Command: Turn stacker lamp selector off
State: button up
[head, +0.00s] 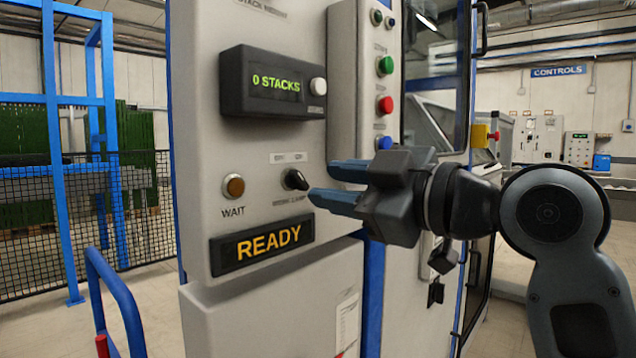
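The stacker lamp selector is a small black rotary knob (296,180) on the grey control panel (210,120), in the head view. A label plate with two positions, too small to read, sits above it, and a partly readable label ending in "LAMP" sits below it. The knob's pointer looks tilted, but I cannot tell which position it marks. My gripper (330,185) comes in from the right with its two blue fingers apart. The fingertips are just right of the knob, and nothing is between them. I cannot tell whether the lower finger touches the knob.
A display reading "0 STACKS" (275,83) with a white button (318,86) juts out above. An amber WAIT lamp (233,186) is left of the knob, a READY sign (262,245) below. Green (385,65), red (385,105) and blue (383,143) buttons line the side box.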

jog(key=shift+v, duration=1.65)
jog(key=shift+f, duration=0.1)
jog(key=s+d+f+m+t+h+p, duration=0.1)
jog(key=d+f+m+t+h+p, duration=0.15)
jog(key=f+m, duration=0.35)
jog(key=s+d+f+m+t+h+p, duration=0.1)
jog(key=d+f+m+t+h, duration=0.2)
jog(key=f, duration=0.5)
jog(key=s+d+f+m+h+p, duration=0.35)
jog(key=s+d+f+m, duration=0.2)
jog(key=s+f, duration=0.45)
jog(key=s+d+f+m+h+p, duration=0.1)
jog(key=s+d+f+m+h, duration=0.1)
jog(key=s, duration=0.5)
jog(key=s+d+f+m+h+p, duration=0.1)
jog(key=s+d+f+m+h, duration=0.15)
jog(key=s, duration=0.35)
jog(key=s+d+r+g+p, duration=0.1)
jog(key=s+r, duration=0.1)
jog(key=s, duration=0.6)
jog(key=s+d+r+p, duration=0.1)
jog(key=s+d+r, duration=0.1)
jog(key=s, duration=0.6)
jog(key=shift+s+d+r+n+g+h, duration=0.25)
jog(key=shift+d+r+n+g+h, duration=0.1)
jog(key=shift+r, duration=0.1)
